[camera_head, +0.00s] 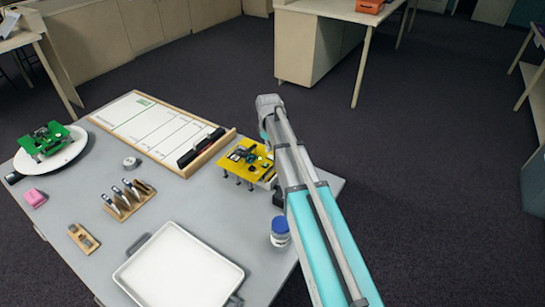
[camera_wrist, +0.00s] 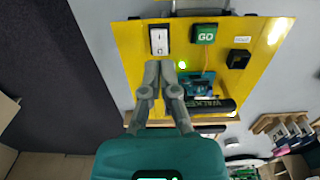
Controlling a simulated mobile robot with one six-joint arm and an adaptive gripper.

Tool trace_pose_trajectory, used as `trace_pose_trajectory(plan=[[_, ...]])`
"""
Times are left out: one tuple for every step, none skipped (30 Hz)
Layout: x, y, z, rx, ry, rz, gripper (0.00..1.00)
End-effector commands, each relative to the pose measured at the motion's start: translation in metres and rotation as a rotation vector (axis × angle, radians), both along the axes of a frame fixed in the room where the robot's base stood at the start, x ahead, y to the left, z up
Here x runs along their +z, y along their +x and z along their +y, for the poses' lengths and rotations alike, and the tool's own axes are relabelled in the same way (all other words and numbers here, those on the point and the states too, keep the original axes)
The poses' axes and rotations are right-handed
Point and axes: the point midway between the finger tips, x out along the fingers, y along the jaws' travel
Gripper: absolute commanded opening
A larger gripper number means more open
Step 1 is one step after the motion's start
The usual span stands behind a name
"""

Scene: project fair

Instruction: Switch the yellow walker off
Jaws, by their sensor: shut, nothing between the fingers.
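In the head view my arm partly covers the walker's right side.
A framed whiteboard (camera_head: 140,125) lies behind the walker to the left. A blue-lidded jar (camera_head: 280,233) stands near the right edge. A white tray (camera_head: 180,268), a wooden tool rack (camera_head: 128,205), a pink block (camera_head: 34,198) and a green device (camera_head: 45,140) are farther left.

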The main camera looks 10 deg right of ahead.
Motion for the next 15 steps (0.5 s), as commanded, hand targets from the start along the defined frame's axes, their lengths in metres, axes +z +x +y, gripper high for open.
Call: trace_pose_trajectory(plan=[[-0.0012, 0.0000, 0.0001, 0.000, 0.000, 0.000, 0.00], [-0.0015, 0.0000, 0.0001, 0.000, 0.000, 0.000, 0.00], [-0.0020, 0.0000, 0.0001, 0.000, 0.000, 0.000, 0.00], [-0.0023, 0.0000, 0.0001, 0.000, 0.000, 0.000, 0.00], [-0.0026, 0.0001, 0.0002, 0.000, 0.000, 0.000, 0.00], [-0.0030, 0.0001, 0.0002, 0.000, 0.000, 0.000, 0.00], [-0.0033, -0.0001, 0.0002, 0.000, 0.000, 0.000, 0.00], [-0.0036, -0.0001, 0.0002, 0.000, 0.000, 0.000, 0.00], [-0.0041, 0.0001, 0.0002, 0.000, 0.000, 0.000, 0.00], [-0.0044, 0.0000, 0.0003, 0.000, 0.000, 0.000, 0.00], [-0.0047, 0.0000, 0.0003, 0.000, 0.000, 0.000, 0.00], [-0.0051, 0.0000, 0.0003, 0.000, 0.000, 0.000, 0.00], [-0.0054, 0.0000, 0.0003, 0.000, 0.000, 0.000, 0.00], [-0.0057, 0.0000, 0.0003, 0.000, 0.000, 0.000, 0.00], [-0.0062, 0.0000, 0.0003, 0.000, 0.000, 0.000, 0.00]])
